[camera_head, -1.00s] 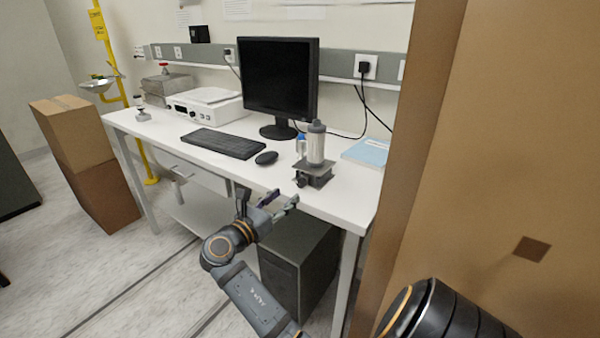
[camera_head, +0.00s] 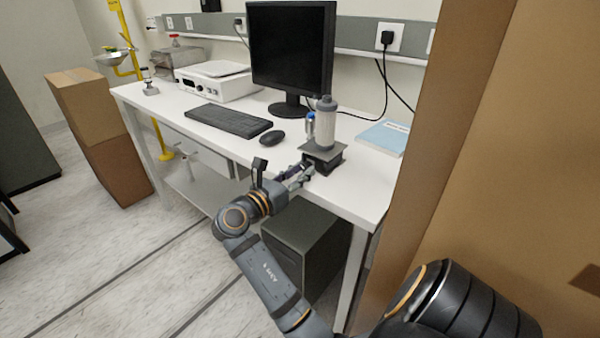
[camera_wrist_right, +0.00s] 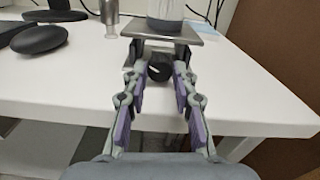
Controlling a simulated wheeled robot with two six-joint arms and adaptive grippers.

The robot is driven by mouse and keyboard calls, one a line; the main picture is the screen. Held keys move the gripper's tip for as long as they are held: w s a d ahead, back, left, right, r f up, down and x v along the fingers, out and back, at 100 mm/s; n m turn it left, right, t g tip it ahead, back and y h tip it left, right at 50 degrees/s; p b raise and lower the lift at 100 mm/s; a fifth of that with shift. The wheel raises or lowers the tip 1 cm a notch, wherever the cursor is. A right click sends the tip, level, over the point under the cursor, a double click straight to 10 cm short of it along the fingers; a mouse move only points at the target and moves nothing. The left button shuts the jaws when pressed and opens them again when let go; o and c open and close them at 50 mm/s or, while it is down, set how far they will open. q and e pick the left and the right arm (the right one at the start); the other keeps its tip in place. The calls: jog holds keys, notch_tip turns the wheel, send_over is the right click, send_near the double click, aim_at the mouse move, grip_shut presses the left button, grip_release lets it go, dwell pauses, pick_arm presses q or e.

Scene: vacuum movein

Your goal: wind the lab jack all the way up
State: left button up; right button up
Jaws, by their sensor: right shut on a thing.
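The lab jack (camera_head: 324,152) stands near the front edge of the white bench, its top plate only a little above its base. A pale cylinder with a grey cap (camera_head: 325,124) stands on the plate. My right gripper (camera_head: 306,172) reaches in from the front to the jack's front side. In the right wrist view the gripper (camera_wrist_right: 160,78) has its two fingers on either side of the jack's dark round knob (camera_wrist_right: 160,68), shut on it. The jack's plate (camera_wrist_right: 165,33) shows just beyond the fingertips. My left gripper is not in view.
A mouse (camera_head: 272,138), a keyboard (camera_head: 228,120) and a monitor (camera_head: 291,50) stand left of and behind the jack. A small blue-capped bottle (camera_head: 310,125) is beside the cylinder. A blue book (camera_head: 384,137) lies to the right. A tall brown panel (camera_head: 440,140) closes off the right side.

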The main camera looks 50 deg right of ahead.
grip_shut()
jog(key=shift+r+m+p, duration=0.2)
jog(key=shift+m+p, duration=0.2)
jog(key=shift+p, duration=0.15)
jog(key=shift+m+p, duration=0.35)
jog(key=shift+m, duration=0.05)
jog(key=shift+f+m, duration=0.15)
jog(key=shift+m, duration=0.45)
jog(key=o, duration=0.7)
grip_release()
